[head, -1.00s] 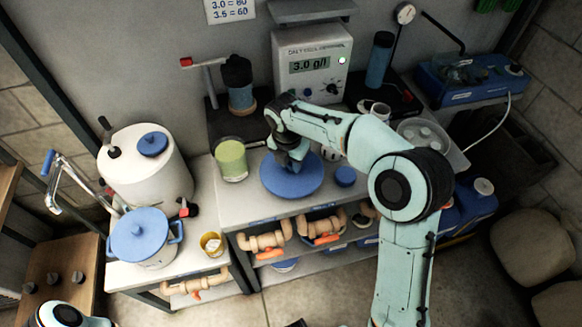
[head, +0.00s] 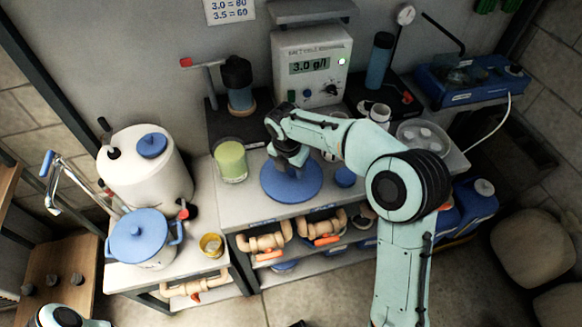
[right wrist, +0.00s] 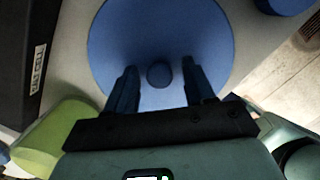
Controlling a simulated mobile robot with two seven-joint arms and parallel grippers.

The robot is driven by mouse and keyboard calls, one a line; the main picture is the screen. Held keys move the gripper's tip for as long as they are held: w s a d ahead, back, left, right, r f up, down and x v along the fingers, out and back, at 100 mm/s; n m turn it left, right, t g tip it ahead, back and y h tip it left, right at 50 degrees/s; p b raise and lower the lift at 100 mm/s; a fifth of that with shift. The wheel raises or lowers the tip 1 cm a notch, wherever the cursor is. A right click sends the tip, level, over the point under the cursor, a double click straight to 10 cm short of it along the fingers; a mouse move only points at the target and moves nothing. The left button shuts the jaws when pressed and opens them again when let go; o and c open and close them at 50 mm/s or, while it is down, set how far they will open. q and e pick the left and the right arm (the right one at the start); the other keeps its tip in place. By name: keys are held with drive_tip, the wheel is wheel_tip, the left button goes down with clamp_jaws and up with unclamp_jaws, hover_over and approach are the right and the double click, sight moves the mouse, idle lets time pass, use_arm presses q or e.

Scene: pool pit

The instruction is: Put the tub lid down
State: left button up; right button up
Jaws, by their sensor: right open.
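The tub lid is a round blue disc (head: 293,185) lying flat on the grey worktop in the head view. In the right wrist view the lid (right wrist: 160,35) fills the upper middle, with a small round knob (right wrist: 159,74) at its centre. My right gripper (right wrist: 157,82) is open, one finger on each side of the knob, with gaps between the fingers and the knob. In the head view the right gripper (head: 290,160) is over the lid and hides part of it. Of my left arm only a piece shows at the lower left of the head view; its gripper is not visible.
A green-filled clear cup (head: 231,161) stands left of the lid, and a small blue cap (head: 345,177) lies to its right. The meter box (head: 310,65) is behind. A blue-lidded pot (head: 141,238) and a yellow cup (head: 211,245) stand on the lower left bench.

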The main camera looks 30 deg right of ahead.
sight(288, 181)
use_arm(q)
drive_tip(key=shift+w+r+p, duration=0.3)
drive_tip(key=shift+r+p, duration=0.2)
drive_tip(key=shift+r, duration=0.1)
drive_tip(key=shift+w+r+p, duration=0.3)
drive_tip(key=shift+r+p, duration=0.15)
drive_tip(key=shift+r, duration=0.1)
use_arm(e)
wheel_tip(288, 181, up, 12)
drive_tip(key=a, duration=0.1)
drive_tip(key=shift+s+a, duration=0.3)
drive_tip(key=shift+s, duration=0.15)
use_arm(q)
drive_tip(key=shift+s, duration=0.1)
